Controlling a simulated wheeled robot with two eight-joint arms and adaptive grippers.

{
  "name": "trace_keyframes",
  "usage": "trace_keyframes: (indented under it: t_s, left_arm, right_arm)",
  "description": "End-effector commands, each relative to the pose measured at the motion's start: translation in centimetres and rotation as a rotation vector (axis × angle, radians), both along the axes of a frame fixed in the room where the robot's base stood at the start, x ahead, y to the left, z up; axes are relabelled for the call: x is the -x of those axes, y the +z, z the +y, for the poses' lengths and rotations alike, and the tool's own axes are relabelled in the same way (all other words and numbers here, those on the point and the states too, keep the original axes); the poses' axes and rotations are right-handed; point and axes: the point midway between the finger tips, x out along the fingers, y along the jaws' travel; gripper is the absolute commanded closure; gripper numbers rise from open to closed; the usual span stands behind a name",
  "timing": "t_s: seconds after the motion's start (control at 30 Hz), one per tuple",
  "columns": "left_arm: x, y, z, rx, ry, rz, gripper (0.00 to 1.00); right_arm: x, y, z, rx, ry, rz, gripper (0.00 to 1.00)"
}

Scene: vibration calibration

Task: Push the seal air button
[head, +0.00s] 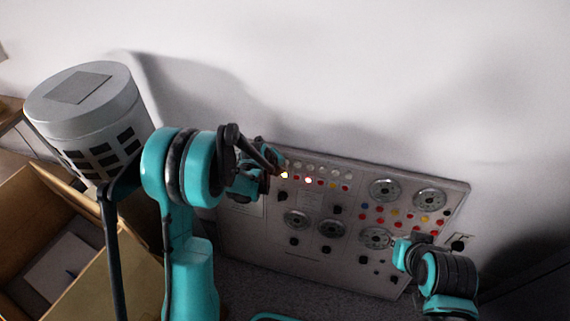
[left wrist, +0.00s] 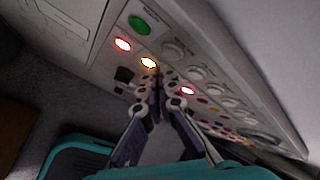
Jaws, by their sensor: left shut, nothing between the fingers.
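The grey control panel (head: 350,205) leans against the wall, with rows of lamps, buttons, dials and knobs. Its labels are too small to read, so I cannot tell which button is seal air. My left gripper (head: 281,171) is shut and empty at the panel's upper left, by a lit yellow button. In the left wrist view its closed fingertips (left wrist: 158,78) are just below the lit yellow button (left wrist: 149,63); contact is unclear. A lit red-rimmed button (left wrist: 122,44) is to its left, another (left wrist: 187,90) to its right, and a green button (left wrist: 139,25) above. My right gripper (head: 402,252) is before the panel's lower right; its fingers are unclear.
A grey cylinder (head: 85,115) with dark slots stands at the left. An open cardboard box (head: 90,275) is below it. A black switch (left wrist: 124,75) is near my left fingertips. The white wall above the panel is bare.

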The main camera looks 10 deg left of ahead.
Motion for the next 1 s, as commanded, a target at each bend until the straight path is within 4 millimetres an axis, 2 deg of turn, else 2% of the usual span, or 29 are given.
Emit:
trace_keyframes:
  t_s: [0.33, 0.8, 1.0]
  left_arm:
    - [0.3, 0.1, 0.0, 0.000, 0.000, 0.000, 1.00]
    - [4.5, 0.9, 0.2, 0.000, 0.000, 0.000, 1.00]
    - [5.0, 1.0, 0.2, 0.000, 0.000, 0.000, 1.00]
  right_arm:
    - [0.0, 0.0, 0.0, 0.000, 0.000, 0.000, 1.00]
    - [0.0, 0.1, 0.0, 0.000, 0.000, 0.000, 1.00]
    - [0.0, 0.1, 0.0, 0.000, 0.000, 0.000, 1.00]
